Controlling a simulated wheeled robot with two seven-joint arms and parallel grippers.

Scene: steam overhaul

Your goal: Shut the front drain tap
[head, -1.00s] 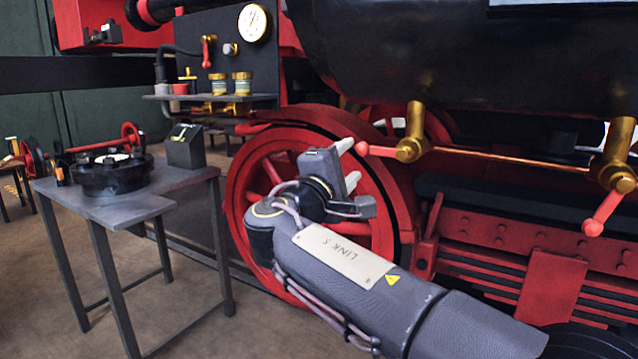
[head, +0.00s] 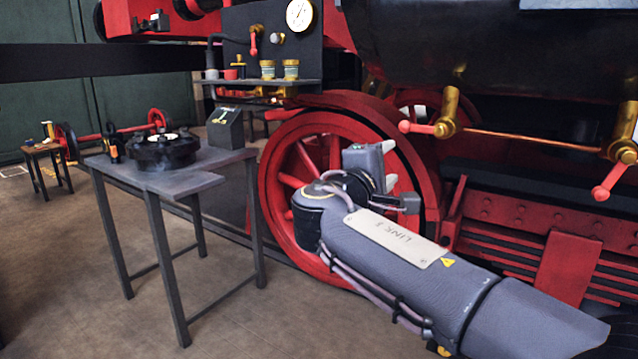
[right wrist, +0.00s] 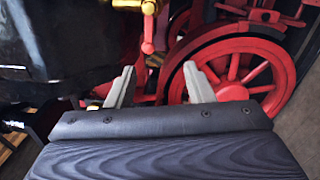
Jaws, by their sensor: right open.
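Two brass drain taps with red levers sit on a copper pipe under the black boiler; I cannot tell which is the front one. The left tap (head: 446,115) has its lever (head: 415,128) pointing left, almost level. The right tap (head: 624,148) has its lever (head: 607,183) slanting down and left. My right gripper (head: 390,165) is open and empty, just below and left of the left tap's lever tip. In the right wrist view, a red lever (right wrist: 148,34) under brass appears beyond and between the spread fingers (right wrist: 159,70), apart from them. My left gripper is out of view.
A red spoked wheel (head: 300,165) stands behind my right arm. A grey table (head: 190,190) with a black round part (head: 165,150) stands at left. A panel with a gauge (head: 299,14) is above the wheel. The floor at left front is clear.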

